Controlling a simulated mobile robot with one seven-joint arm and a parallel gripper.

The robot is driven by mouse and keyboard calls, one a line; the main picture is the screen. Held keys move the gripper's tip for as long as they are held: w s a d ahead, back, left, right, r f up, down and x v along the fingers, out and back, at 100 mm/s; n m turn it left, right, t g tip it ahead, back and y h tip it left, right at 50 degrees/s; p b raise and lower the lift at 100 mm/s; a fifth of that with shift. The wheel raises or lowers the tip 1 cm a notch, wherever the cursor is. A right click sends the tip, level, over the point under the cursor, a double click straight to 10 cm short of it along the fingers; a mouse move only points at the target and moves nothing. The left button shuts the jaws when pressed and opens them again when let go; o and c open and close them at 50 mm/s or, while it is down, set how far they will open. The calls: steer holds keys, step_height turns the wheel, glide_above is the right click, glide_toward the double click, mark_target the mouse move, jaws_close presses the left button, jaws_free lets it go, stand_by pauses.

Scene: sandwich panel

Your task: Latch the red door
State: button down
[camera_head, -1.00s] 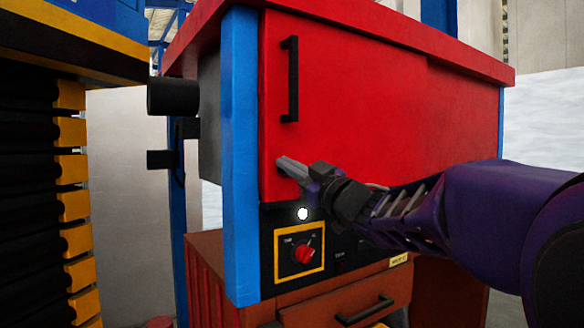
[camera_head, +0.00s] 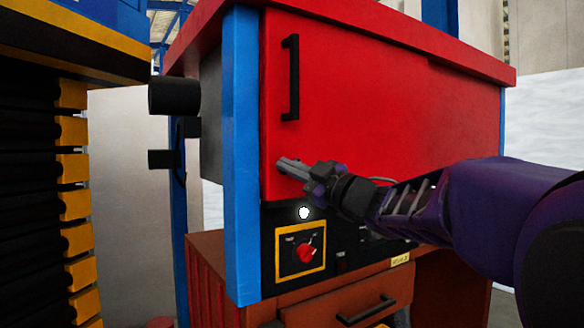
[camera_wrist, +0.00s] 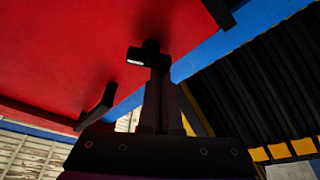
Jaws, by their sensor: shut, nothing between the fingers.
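The red door (camera_head: 375,110) fills the upper front of the cabinet and looks closed, its left edge against the blue post. A vertical black handle (camera_head: 291,77) is fixed near that edge. My gripper (camera_head: 283,163) is shut and empty, its tips at the door's lower left corner. In the wrist view the shut fingers (camera_wrist: 158,78) reach up to a small black piece (camera_wrist: 149,56) with a pale end, against the red door (camera_wrist: 85,50). It looks like a latch; contact is not clear. In the head view this piece is not distinct from the fingers.
Below the door sit a white round light (camera_head: 303,213) and a red knob (camera_head: 306,252) in a yellow frame. A brown drawer (camera_head: 350,300) is lower. The blue post (camera_head: 241,150) stands left of the door. A black and yellow structure (camera_head: 72,166) is at far left.

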steer(key=shift+f+n+g, duration=0.15)
steer(key=shift+n+g, duration=0.35)
steer(key=shift+n, duration=0.8)
steer(key=shift+f+n+g, duration=0.2)
steer(key=shift+n+g, duration=0.3)
steer(key=shift+n, duration=1.2)
steer(key=shift+g, duration=0.3)
steer(key=shift+w+d+f+n+g+h+p, duration=0.1)
steer(key=shift+f+n+g+p, duration=0.05)
steer(key=shift+n, duration=0.6)
steer(key=shift+d+f+n+g+h+p, duration=0.1)
steer(key=shift+n+g+p, duration=0.1)
steer(key=shift+n, duration=0.6)
steer(key=shift+w+f+n+g+h+p, duration=0.1)
steer(key=shift+f+n+g, duration=0.05)
steer(key=shift+n, duration=0.6)
steer(key=shift+s+a, duration=0.1)
steer(key=shift+a, duration=0.05)
